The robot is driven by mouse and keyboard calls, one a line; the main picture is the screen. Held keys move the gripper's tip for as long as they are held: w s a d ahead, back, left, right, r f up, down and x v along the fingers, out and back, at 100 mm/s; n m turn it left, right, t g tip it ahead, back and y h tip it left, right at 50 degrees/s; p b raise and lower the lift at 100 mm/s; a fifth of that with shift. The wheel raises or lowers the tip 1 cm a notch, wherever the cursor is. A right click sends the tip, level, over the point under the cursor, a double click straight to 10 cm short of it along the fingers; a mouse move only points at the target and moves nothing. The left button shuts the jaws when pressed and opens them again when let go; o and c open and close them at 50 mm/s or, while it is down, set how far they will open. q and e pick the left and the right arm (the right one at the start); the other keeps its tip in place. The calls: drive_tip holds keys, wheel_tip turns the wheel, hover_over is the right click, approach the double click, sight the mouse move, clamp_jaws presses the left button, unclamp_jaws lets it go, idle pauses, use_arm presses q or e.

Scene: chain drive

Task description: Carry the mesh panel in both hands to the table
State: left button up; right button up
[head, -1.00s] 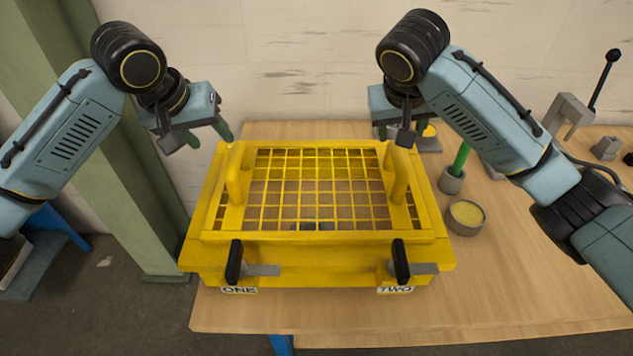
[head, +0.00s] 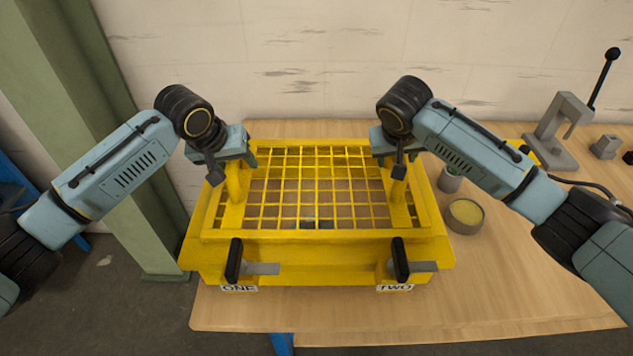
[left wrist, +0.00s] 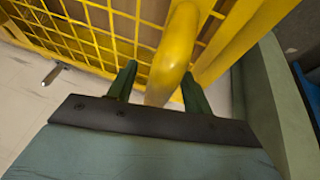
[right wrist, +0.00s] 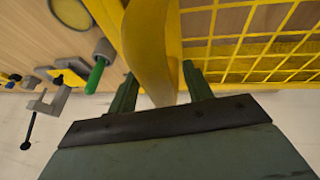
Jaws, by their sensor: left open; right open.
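The yellow mesh panel (head: 315,190) lies on top of a yellow box-like housing (head: 320,268) that stands on the wooden table (head: 480,290). It has an upright yellow handle on each side. My left gripper (left wrist: 155,85) is open, with its green fingers on either side of the left handle (left wrist: 175,50). My right gripper (right wrist: 160,85) is open, with its fingers on either side of the right handle (right wrist: 150,45). In the head view the grippers hide the tops of both handles.
Two black-handled latches, left (head: 234,260) and right (head: 400,260), sit on the housing front above labels ONE and TWO. A round tin (head: 465,215), a cup with a green item (right wrist: 103,52) and a lever press (head: 560,130) stand to the right. The table's front right is clear.

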use_arm(q)
drive_tip(key=shift+w+d+f, duration=0.1)
drive_tip(key=shift+w+f, duration=0.1)
drive_tip(key=shift+f, duration=0.3)
use_arm(e)
drive_tip(key=shift+w+d+f, duration=0.1)
drive_tip(key=shift+w+f, duration=0.05)
drive_tip(key=shift+f, duration=0.4)
use_arm(q)
clamp_jaws()
use_arm(e)
clamp_jaws()
drive_tip(key=shift+r, duration=0.1)
use_arm(q)
drive_tip(key=shift+w+r, duration=0.1)
drive_tip(key=shift+r, duration=0.15)
use_arm(e)
drive_tip(key=shift+w+r, duration=0.15)
